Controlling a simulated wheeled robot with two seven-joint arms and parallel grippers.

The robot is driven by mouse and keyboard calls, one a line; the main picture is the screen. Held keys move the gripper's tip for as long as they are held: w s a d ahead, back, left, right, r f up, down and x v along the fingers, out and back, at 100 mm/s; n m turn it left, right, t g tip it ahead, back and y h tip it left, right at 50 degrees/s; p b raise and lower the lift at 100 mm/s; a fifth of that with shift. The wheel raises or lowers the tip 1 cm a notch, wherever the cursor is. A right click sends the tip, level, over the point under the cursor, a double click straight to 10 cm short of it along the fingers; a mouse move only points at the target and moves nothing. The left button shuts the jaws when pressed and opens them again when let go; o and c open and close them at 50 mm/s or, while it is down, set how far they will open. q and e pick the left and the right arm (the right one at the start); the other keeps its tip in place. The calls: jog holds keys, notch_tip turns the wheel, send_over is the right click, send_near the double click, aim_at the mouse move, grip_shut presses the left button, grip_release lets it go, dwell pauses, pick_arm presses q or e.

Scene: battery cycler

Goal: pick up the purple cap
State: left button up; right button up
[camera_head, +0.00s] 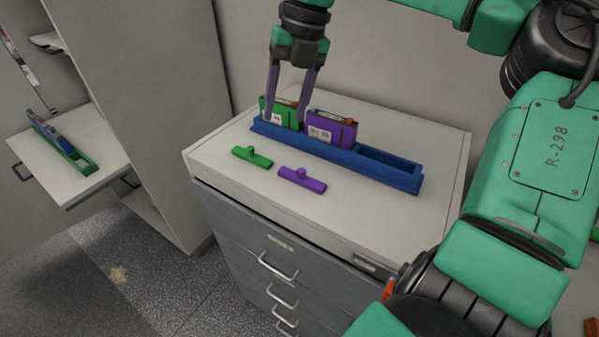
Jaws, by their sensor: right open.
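The purple cap (302,179) lies on the white cabinet top in front of the blue rack, with its small knob upward. A green cap (251,157) lies to its left. My right gripper (287,120) points down over the left part of the blue rack (345,160). It is open, with its fingers on either side of the green battery (280,113); whether they touch it I cannot tell. The purple battery (331,131) stands beside it in the rack. The purple cap is apart from the gripper, lower and to the right. My left gripper is out of view.
The right end of the rack has an empty slot. The cabinet top (230,178) is clear around the caps. A tall grey cabinet stands at left, by a pulled-out shelf (90,140) holding a green tray (75,157). A wall stands behind.

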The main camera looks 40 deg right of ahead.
aim_at(301, 170)
jog(key=s+f, duration=0.1)
jog(key=f, duration=0.3)
jog(key=s+f+g+h+p, duration=0.1)
jog(key=f, duration=0.3)
jog(key=s+d+f+h, duration=0.1)
jog(key=f, duration=0.3)
jog(key=shift+f, duration=0.4)
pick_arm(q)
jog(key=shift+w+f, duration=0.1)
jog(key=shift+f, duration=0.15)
pick_arm(e)
jog(key=shift+r, duration=0.1)
grip_shut()
